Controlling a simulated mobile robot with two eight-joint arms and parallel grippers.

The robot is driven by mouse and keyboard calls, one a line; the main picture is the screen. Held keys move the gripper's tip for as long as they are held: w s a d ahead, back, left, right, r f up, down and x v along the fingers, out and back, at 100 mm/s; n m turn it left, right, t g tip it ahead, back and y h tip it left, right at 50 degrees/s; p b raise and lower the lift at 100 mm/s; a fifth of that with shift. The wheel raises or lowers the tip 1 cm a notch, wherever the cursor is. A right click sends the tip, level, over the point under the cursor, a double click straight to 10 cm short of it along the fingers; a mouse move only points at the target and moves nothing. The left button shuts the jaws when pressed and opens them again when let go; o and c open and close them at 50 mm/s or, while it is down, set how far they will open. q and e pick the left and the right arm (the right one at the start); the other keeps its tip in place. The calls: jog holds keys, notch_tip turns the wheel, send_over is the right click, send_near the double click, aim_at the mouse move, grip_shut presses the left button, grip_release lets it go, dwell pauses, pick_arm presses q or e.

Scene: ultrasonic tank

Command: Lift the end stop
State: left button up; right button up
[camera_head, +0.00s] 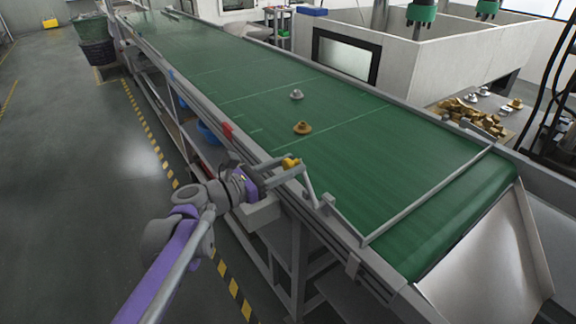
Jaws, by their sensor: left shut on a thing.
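The end stop (430,194) is a thin grey bar that crosses the green belt near its lower right end. I cannot tell how high it sits above the belt. At the belt's near side rail, a grey lever (309,186) stands tilted, with a yellow knob (289,162) close to it. My left gripper (292,164) comes in from the lower left and is shut on the yellow knob. The fingers partly hide the knob. My right gripper is not in view.
A brass-coloured part (302,128) and a silvery part (297,94) lie apart on the green conveyor belt (230,80). A metal chute (490,265) slopes down from the belt's end. Brass parts (470,113) are piled beyond the far rail. The aisle floor at left is clear.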

pick_arm(q)
grip_shut()
dwell(0.9)
